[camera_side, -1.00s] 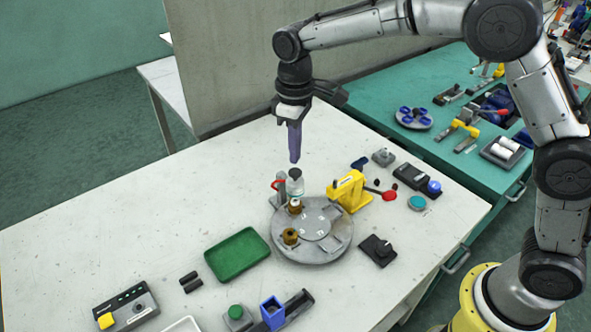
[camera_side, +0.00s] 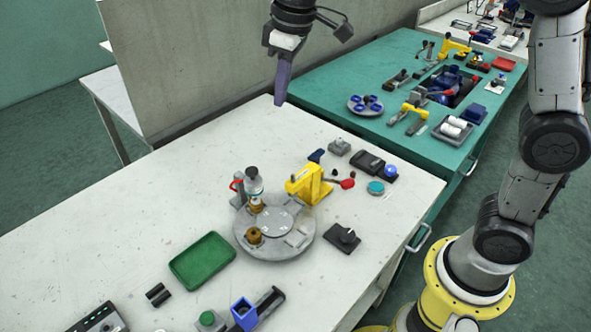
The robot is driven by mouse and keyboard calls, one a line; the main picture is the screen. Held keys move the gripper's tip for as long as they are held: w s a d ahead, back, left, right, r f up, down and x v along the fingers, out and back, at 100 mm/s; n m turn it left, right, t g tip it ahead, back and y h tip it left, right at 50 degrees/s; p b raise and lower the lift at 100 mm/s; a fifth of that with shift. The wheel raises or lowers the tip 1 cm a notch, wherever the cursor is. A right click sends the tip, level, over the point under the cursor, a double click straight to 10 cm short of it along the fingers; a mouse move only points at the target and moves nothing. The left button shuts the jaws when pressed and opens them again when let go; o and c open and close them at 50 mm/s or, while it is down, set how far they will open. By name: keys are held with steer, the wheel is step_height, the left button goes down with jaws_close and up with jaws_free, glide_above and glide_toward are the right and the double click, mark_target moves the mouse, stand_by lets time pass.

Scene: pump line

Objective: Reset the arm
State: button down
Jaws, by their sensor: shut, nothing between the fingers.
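My gripper (camera_side: 281,98) is at the top middle of the side view, with its purple fingers pointing down. It is shut with nothing held and hangs well above the far edge of the white table (camera_side: 110,240). It is apart from every object. The upper part of my arm is cut off by the top of the picture.
A yellow press (camera_side: 309,184) with a red-knobbed lever stands beside the turntable. A green tray (camera_side: 202,260) and a blue holder (camera_side: 244,313) lie in front. A teal bench (camera_side: 330,85) with several tools and a grey partition (camera_side: 190,70) stand behind.

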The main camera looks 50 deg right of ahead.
steer(key=s+d+r+m+t, duration=0.15)
steer(key=s+d, duration=0.25)
steer(key=s, duration=0.4)
steer(key=s+d+r+m+t, duration=0.1)
steer(key=s+d+r, duration=0.15)
steer(key=s, duration=0.55)
steer(key=s+d+f+m, duration=0.2)
steer(key=s+f, duration=0.6)
steer(key=s, duration=0.1)
steer(key=shift+f+t, duration=0.4)
steer(key=shift+t, duration=0.05)
